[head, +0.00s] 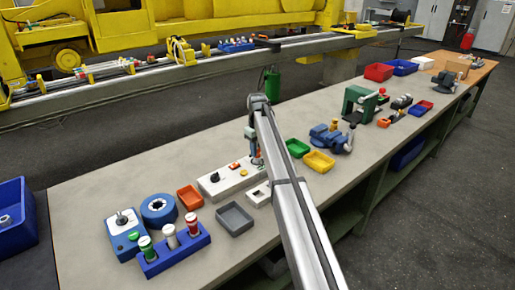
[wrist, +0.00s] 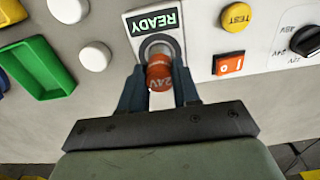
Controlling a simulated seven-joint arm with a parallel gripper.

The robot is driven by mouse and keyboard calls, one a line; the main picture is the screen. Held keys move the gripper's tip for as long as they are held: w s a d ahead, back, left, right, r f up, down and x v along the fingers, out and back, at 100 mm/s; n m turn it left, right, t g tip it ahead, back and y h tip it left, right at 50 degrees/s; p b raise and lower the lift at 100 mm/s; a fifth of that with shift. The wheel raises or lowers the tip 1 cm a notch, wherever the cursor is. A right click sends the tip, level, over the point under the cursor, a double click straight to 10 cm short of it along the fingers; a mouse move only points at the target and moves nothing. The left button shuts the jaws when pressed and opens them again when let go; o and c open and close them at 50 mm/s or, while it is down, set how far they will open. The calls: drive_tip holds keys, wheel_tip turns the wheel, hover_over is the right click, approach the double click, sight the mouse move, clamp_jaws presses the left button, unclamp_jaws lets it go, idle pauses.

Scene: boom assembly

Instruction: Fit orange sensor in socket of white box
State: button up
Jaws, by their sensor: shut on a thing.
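The white box (head: 230,180) lies on the bench and carries a black knob, an orange switch and a yellow button. In the wrist view the white box (wrist: 275,40) shows the yellow TEST button, and a green READY sign (wrist: 153,21) above a dark-ringed socket (wrist: 153,46). My gripper (wrist: 160,82) is shut on the orange sensor (wrist: 159,72), which has pale lettering on its side. The sensor overlaps the lower part of the socket ring; its far end is hidden, so I cannot tell how deep it sits. In the head view my arm partly hides the gripper (head: 257,155).
In the head view, a grey tray (head: 235,219), an orange tray (head: 190,197) and a yellow tray (head: 319,161) stand nearby.

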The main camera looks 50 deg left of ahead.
drive_tip(key=shift+f, duration=0.75)
drive_tip(key=o, duration=1.1)
drive_tip(key=shift+r, duration=0.1)
drive_tip(key=shift+r, duration=3.45)
